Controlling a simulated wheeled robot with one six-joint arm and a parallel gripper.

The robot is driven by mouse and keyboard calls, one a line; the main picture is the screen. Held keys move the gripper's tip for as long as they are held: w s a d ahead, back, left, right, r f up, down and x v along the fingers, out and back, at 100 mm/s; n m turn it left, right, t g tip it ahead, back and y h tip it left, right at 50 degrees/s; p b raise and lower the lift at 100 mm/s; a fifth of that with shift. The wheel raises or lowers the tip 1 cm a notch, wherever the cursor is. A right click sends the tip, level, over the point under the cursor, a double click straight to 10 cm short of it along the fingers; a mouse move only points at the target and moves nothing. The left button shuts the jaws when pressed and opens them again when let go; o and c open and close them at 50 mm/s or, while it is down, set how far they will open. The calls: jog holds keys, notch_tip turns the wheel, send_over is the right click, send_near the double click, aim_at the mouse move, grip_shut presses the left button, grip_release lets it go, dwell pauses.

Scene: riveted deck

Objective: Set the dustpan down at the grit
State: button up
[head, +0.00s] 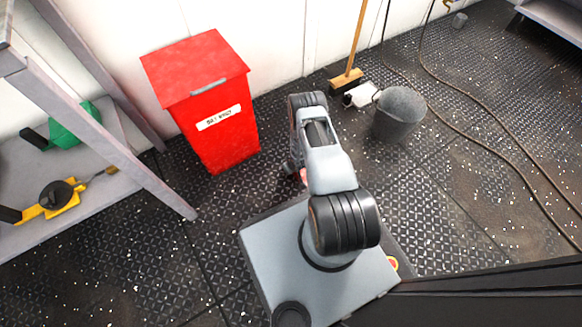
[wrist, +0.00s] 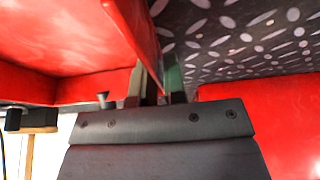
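My gripper (wrist: 158,80) is shut on a red dustpan (wrist: 70,40), seen in the wrist view. A thin red edge runs between the two dark fingers, and the broad red body fills the upper left. In the head view my own arm hides nearly all of my gripper and the dustpan; a small reddish bit shows beside the arm. White specks that look like grit (head: 448,232) are scattered widely over the dark floor. I cannot pick out one distinct pile. The dustpan's height above the floor is unclear.
A red lidded bin (head: 212,125) stands at the wall, and its red side (wrist: 270,120) shows in the wrist view. A broom (head: 348,78), white bottle (head: 360,95) and grey bucket (head: 400,113) are behind my arm. A shelf (head: 120,195) stands left. Hoses cross the right floor.

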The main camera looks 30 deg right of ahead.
jog(key=o, duration=0.3)
jog(key=shift+r+p, duration=0.3)
jog(key=p+v, duration=0.5)
jog(key=v, duration=0.5)
jog(key=shift+s+r, duration=0.15)
jog(key=shift+r, duration=0.2)
jog(key=w+a+r+g+h, duration=0.1)
jog(key=w+r, duration=0.2)
jog(key=r, duration=1.1)
jog(key=w+r, duration=0.3)
jog(key=r, duration=1.2)
jog(key=s+a+r, duration=0.4)
jog(key=s+r, duration=0.4)
jog(key=r, duration=0.3)
jog(key=s+a+r+m+g, duration=0.1)
jog(key=s+a+r, duration=0.3)
jog(key=s+r, duration=0.5)
notch_tip(320, 180, up, 2)
jog(key=shift+s+a+r+y+p, duration=0.1)
jog(key=shift+s+a+y+p, duration=0.2)
jog(key=shift+s, duration=0.05)
